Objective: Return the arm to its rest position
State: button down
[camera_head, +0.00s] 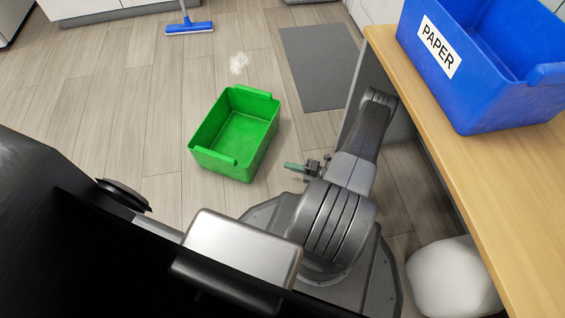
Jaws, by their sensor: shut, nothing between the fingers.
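My arm is folded over my base at the lower middle of the picture, beside the wooden table edge. Its upper link rises toward the table's near side. My gripper (292,166) shows small, with a greenish tip pointing left, just left of the arm's grey link. It is shut and holds nothing. It is to the right of the green bin and apart from it in the picture. Part of the wrist is hidden behind the arm.
An empty green bin (238,135) stands on the plank floor. A blue bin (470,60) labelled PAPER sits on the wooden table (470,170). A white rounded object (453,278) is beneath the table.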

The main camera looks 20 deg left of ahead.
jog(key=shift+d, duration=0.95)
